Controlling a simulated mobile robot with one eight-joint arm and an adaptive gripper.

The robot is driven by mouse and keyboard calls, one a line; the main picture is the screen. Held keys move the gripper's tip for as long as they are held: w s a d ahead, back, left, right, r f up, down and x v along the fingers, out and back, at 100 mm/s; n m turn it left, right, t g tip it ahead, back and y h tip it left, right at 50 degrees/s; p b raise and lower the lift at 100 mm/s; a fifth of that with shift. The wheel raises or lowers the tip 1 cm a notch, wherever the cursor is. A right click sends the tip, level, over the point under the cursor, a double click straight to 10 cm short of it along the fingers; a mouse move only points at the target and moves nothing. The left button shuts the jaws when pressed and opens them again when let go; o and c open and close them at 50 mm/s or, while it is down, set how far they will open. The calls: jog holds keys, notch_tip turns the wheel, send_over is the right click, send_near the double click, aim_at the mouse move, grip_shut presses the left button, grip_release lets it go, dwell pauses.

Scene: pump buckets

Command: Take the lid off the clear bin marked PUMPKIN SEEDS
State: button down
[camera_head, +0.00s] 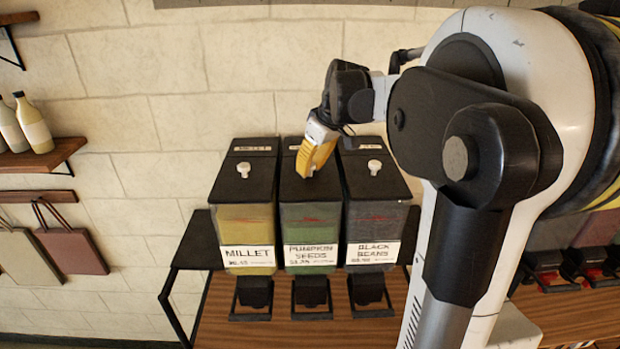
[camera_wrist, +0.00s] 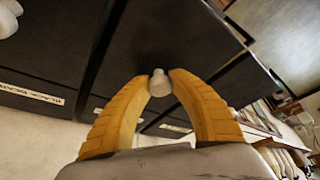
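The clear bin marked PUMPKIN SEEDS (camera_head: 309,222) stands in the middle of three bins, with green contents and a white label. Its black lid (camera_head: 293,190) lies on top of it, and its knob is hidden behind my gripper in the head view. My gripper (camera_head: 304,176) points down at this lid with its yellow fingers. In the wrist view, my gripper's fingertips (camera_wrist: 159,78) are on both sides of the white lid knob (camera_wrist: 159,86) and appear to touch it. The gripper looks shut on the knob.
The MILLET bin (camera_head: 247,224) is close on the left, and the BLACK BEANS bin (camera_head: 374,226) is close on the right. Both have black lids with white knobs. A shelf with bottles (camera_head: 34,124) is at far left. The wall behind is bare.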

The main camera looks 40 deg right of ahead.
aim_at(313, 163)
jog(key=shift+w+r, duration=0.1)
jog(key=shift+w, duration=0.05)
jog(key=shift+r, duration=0.25)
jog(key=r, duration=0.2)
jog(key=r+b, duration=0.1)
jog(key=shift+s+d+r, duration=0.25)
jog(key=shift+d+r, duration=0.1)
jog(key=s+d+r+p, duration=0.3)
jog(key=s+d+r, duration=0.2)
jog(key=d+r, duration=0.4)
notch_tip(313, 163, up, 3)
jog(key=shift+d+r, duration=0.1)
jog(key=shift+d, duration=0.25)
dwell(0.6)
